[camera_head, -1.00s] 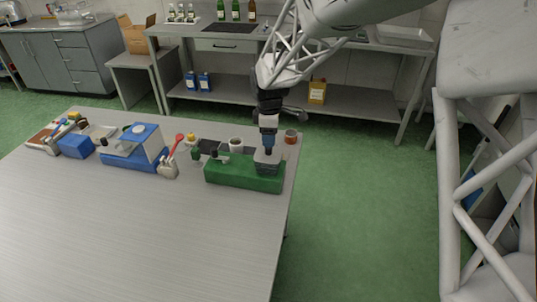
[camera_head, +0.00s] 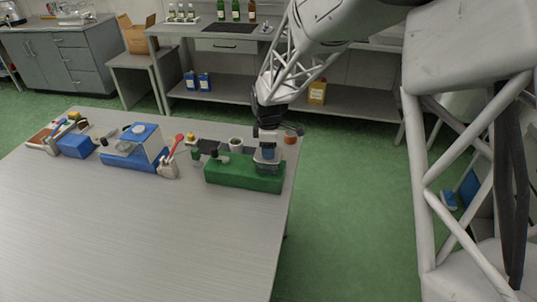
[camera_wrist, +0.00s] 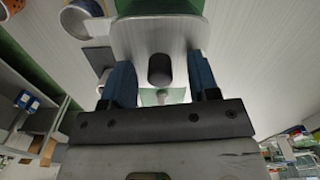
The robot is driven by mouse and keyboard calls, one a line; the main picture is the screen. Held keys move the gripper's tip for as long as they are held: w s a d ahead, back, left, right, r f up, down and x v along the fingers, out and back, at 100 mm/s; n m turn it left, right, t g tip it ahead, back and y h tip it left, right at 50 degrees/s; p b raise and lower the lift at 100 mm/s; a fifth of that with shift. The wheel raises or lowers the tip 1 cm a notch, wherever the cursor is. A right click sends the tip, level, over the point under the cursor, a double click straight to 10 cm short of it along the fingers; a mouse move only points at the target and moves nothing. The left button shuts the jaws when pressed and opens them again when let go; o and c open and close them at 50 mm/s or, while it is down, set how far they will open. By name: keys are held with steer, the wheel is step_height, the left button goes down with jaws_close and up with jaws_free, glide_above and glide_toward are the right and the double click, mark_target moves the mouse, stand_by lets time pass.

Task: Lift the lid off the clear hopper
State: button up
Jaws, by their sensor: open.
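The green machine (camera_head: 235,175) stands near the right end of the table. A grey-looking clear hopper (camera_head: 267,166) sits at its right end, partly hidden by my gripper. In the wrist view a pale lid (camera_wrist: 135,40) with a short dark knob (camera_wrist: 160,68) fills the upper middle. My gripper (camera_head: 267,151) is over the hopper, pointing down. In the wrist view its two blue fingers (camera_wrist: 162,82) are apart, one on each side of the knob, with gaps between. Whether the fingertips touch the lid cannot be told.
A white cup (camera_head: 235,144) and a reddish-brown pot (camera_head: 291,136) stand behind the green machine. A blue machine (camera_head: 137,148) with a pale hopper stands to the left, with a red spoon (camera_head: 176,142) in a holder beside it. The table's (camera_head: 130,235) front is clear.

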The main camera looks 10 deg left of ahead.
stand_by(0.5)
jaws_close()
steer(key=shift+r, duration=0.15)
steer(key=shift+r, duration=1.45)
steer(key=shift+s+d+r, duration=0.1)
steer(key=shift+s+r, duration=0.15)
steer(key=s+d, duration=0.3)
steer(key=s, duration=0.4)
steer(key=s+d+r, duration=0.1)
steer(key=s+d, duration=0.3)
steer(key=s, duration=0.2)
steer(key=shift+s+r, duration=0.15)
steer(key=shift+s, duration=0.25)
